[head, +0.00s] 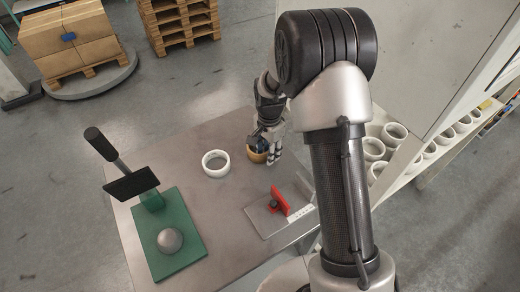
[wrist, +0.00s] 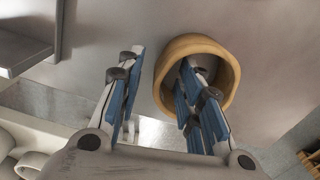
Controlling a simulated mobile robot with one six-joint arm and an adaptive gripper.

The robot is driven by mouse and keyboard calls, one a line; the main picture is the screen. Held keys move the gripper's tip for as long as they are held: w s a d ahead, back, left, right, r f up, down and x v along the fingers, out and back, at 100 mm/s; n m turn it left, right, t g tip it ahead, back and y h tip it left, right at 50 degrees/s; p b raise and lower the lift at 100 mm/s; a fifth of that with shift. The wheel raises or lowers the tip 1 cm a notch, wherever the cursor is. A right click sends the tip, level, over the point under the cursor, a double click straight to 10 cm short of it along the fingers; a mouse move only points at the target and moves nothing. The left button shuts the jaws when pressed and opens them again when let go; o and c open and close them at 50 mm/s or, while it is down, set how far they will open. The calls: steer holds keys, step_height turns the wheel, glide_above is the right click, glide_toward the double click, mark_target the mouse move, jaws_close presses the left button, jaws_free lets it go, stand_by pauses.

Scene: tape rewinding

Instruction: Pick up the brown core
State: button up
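The brown core (head: 255,157) is a tan ring on the grey metal table (head: 200,140), near its back right edge in the head view. In the wrist view the core (wrist: 234,75) shows its open end. My gripper (wrist: 161,62) is open and straddles the core's left wall there: one finger is inside the ring, the other outside to the left. Gaps show between the fingers and the wall, so it seems not gripped. In the head view my gripper (head: 269,150) is at the core and hides part of it.
A white roll (head: 216,164) lies left of the core. A red dispenser (head: 279,201) on a metal plate stands toward the front right. A green-based lever press (head: 170,240) stands at the left. A shelf (head: 408,165) with several white rolls is at the right.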

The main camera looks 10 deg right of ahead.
jaws_close()
steer(key=shift+r, duration=0.1)
stand_by(0.4)
